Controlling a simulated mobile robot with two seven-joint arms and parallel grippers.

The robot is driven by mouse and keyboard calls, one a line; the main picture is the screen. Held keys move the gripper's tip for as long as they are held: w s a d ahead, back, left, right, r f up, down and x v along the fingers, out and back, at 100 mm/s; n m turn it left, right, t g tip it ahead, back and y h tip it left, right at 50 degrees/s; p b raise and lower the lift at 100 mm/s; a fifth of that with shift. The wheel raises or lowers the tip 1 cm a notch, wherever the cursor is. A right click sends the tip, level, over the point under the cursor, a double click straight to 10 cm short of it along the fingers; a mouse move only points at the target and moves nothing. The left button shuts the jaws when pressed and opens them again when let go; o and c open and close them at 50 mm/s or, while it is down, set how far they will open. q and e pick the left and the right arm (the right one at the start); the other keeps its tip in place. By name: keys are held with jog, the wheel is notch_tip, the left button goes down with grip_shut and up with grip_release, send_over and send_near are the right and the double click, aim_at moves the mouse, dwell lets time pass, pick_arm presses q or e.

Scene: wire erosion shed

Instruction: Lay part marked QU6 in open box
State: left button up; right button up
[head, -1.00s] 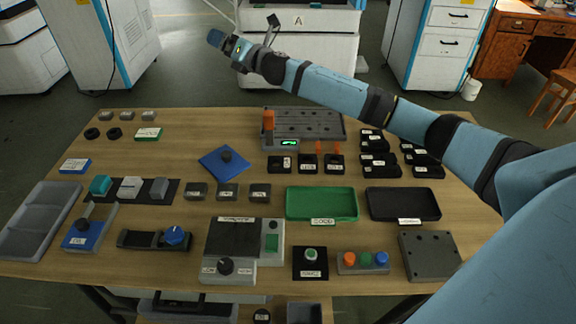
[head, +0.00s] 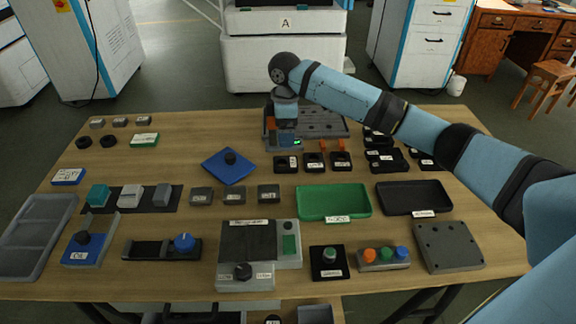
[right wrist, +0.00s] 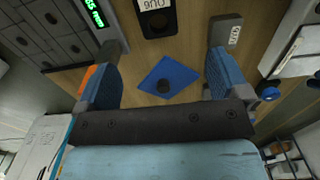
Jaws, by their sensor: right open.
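A small black part with a round recess (right wrist: 158,20) lies at the top of the right wrist view. Its label is upside down and seems to read QU6. It appears to be the leftmost black part (head: 287,164) in the head view's row. My right gripper (right wrist: 164,65) is open and empty, its blue fingers spread above the table. In the head view the right arm's wrist points down behind that row, with the fingers mostly hidden. A green tray (head: 311,213) and a black tray (head: 381,204) are both uncovered; their labels are unclear. My left gripper is out of view.
A blue plate with a knob (head: 218,170) lies left of the black row, also below the fingers in the right wrist view (right wrist: 183,72). A grey fixture with a green display (head: 297,143) stands close to the wrist. Several more black parts (head: 385,163) lie right.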

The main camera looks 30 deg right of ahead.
aim_at(286, 159)
notch_tip(286, 159, down, 12)
jog(key=shift+w+d+b, duration=0.15)
jog(key=shift+b, duration=1.1)
jog(key=c, duration=1.3)
jog(key=shift+r, duration=0.15)
jog(key=shift+c, duration=0.7)
